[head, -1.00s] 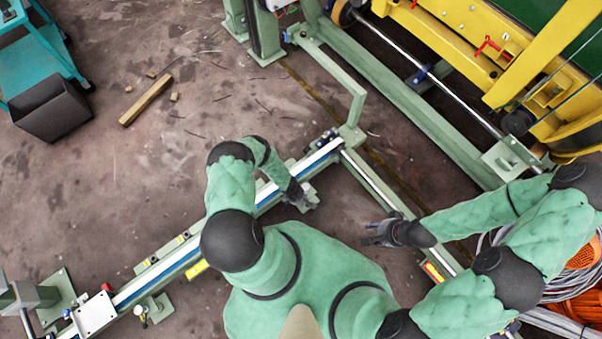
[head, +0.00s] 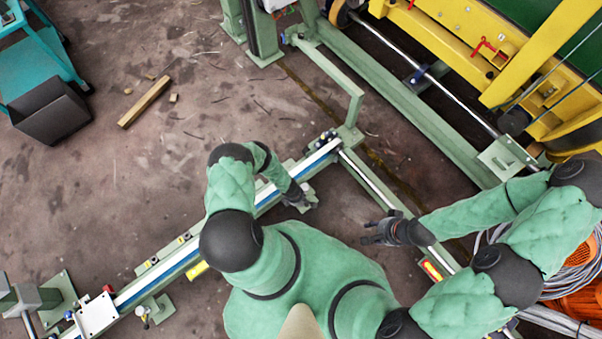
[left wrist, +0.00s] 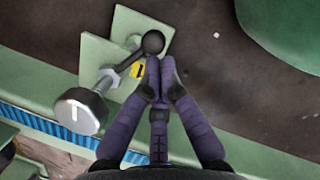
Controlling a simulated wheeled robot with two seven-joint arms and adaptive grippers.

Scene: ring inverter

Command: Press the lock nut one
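In the left wrist view a lever with a round black knob (left wrist: 153,42) sits on a green plate, with a small yellow label beside it. Next to it is a larger round nut or knob with a bright metal face and dark rim (left wrist: 80,111); I cannot tell which is lock nut one. My left gripper (left wrist: 160,74) has its fingertips together just below the black knob; whether they touch it is unclear.
The long green rail with a blue stripe (head: 190,248) runs from lower left to the centre. A yellow machine (head: 460,40) stands at upper right. Orange and grey cable coils (head: 580,285) lie at lower right. A wooden stick (head: 145,102) and a dark bin (head: 50,108) are at upper left.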

